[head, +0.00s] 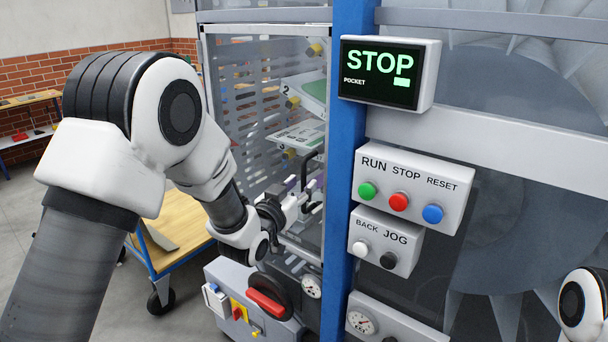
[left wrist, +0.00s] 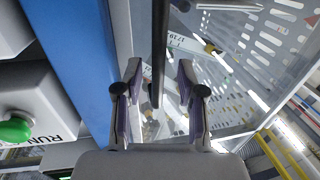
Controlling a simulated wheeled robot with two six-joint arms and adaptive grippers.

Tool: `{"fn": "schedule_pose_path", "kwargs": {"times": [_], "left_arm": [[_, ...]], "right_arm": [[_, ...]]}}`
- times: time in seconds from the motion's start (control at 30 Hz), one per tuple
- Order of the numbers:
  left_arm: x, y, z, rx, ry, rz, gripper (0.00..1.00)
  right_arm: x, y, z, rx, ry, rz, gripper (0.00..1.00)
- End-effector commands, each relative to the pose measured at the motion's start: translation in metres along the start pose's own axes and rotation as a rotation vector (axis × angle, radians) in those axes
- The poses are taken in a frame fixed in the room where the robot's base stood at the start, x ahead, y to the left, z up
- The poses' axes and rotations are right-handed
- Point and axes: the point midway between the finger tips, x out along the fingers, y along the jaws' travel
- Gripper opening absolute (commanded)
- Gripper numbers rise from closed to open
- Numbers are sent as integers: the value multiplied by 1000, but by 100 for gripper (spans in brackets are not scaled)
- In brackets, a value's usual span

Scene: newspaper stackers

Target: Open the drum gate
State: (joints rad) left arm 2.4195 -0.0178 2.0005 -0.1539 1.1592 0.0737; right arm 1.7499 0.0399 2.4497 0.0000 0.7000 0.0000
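The drum gate (head: 222,110) is a tall framed panel, see-through with a slotted grey sheet, left of the blue post. Its right edge lies close to the post, and I see no clear gap there. A dark bar handle (head: 312,160) stands on its right side. My left gripper (head: 311,194) is at the handle's lower part. In the left wrist view the gripper's fingers (left wrist: 159,90) are spread, with the dark handle bar (left wrist: 158,45) between them and space on both sides. The slotted gate panel (left wrist: 255,50) shows at right. My right gripper is out of view.
The blue post (head: 347,140) carries a display (head: 388,72) reading STOP. The button boxes (head: 415,185) are close to the right of my left gripper. A red-handled switch (head: 267,302) and gauges sit below. A wooden-topped cart (head: 180,225) stands behind my left arm.

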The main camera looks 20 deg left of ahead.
Motion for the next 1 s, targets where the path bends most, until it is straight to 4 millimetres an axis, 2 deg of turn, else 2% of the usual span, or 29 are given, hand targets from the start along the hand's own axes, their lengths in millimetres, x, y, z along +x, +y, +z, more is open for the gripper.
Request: {"fn": "schedule_pose_path", "kwargs": {"times": [0.03,0.13,0.4,0.47,0.5,0.53,1.0], "left_arm": [[8,0,-3,1,0,0,39],[20,0,-1,0,-1,0,39],[23,0,0,0,-1,-1,39],[23,0,0,0,-1,-1,18],[23,0,1,0,-1,-1,4],[23,0,1,0,-1,-1,0],[16,-3,1,-2,-2,36,0]], "right_arm": [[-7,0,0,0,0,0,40],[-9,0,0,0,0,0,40],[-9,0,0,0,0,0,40],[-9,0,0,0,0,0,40],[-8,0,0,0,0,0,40],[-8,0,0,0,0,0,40],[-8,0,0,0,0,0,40]]}}
